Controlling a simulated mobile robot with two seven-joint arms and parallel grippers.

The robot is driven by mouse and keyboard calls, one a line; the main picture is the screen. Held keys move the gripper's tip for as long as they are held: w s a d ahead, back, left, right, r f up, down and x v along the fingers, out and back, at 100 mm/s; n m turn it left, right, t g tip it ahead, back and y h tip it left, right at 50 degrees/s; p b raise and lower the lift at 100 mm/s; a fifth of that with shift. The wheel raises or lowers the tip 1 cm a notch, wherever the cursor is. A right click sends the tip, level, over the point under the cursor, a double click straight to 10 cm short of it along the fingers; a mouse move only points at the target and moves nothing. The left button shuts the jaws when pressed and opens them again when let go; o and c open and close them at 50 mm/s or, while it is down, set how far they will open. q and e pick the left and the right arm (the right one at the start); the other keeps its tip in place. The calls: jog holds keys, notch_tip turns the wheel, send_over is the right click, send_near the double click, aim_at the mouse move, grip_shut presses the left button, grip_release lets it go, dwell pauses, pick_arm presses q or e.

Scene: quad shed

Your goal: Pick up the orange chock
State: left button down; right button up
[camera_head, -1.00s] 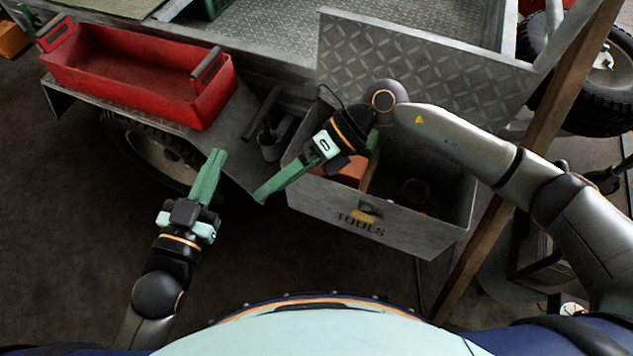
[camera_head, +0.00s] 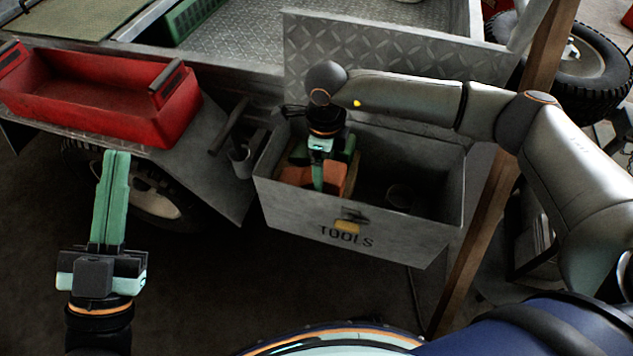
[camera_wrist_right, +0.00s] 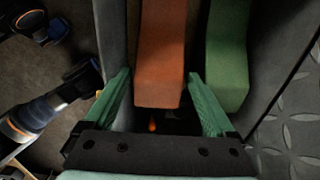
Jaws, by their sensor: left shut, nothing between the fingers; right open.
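The orange chock (camera_head: 330,179) lies inside the grey metal box marked TOOLS (camera_head: 300,212), in its left part. My right gripper (camera_head: 318,186) points down into the box above the chock and hides part of it. In the right wrist view the orange chock (camera_wrist_right: 161,60) lies between the two green fingers of my right gripper (camera_wrist_right: 158,92), which is open. Its near end reaches between the fingertips; I cannot tell whether either finger touches it. My left gripper (camera_head: 117,155) is shut and empty, away from the box at the left.
A green block (camera_wrist_right: 228,55) lies beside the chock. A red tray (camera_head: 100,115) stands on the ledge at left. A round container (camera_head: 400,196) stands in the box's right part. The raised diamond-plate panel (camera_head: 390,60) is behind the box, a brown post (camera_head: 490,190) at its right.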

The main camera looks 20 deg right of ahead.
jog(key=shift+f, duration=0.4)
jog(key=f, duration=0.1)
jog(key=f+b, duration=0.1)
jog(key=shift+w+a+f, duration=0.15)
jog(key=shift+a+f, duration=0.15)
jog(key=shift+a, duration=0.1)
notch_tip(320, 180, down, 2)
jog(key=shift+b, duration=0.35)
jog(key=shift+f, duration=0.25)
pick_arm(q)
jog(key=s+r+m+h, duration=0.2)
jog(key=h, duration=0.1)
jog(key=s+r+m+h, duration=0.1)
jog(key=s+r, duration=0.1)
jog(key=shift+d+m+h, duration=0.3)
jog(key=shift+h, duration=0.1)
jog(key=shift+w, duration=0.1)
pick_arm(e)
jog(key=shift+w+r, duration=0.1)
grip_shut()
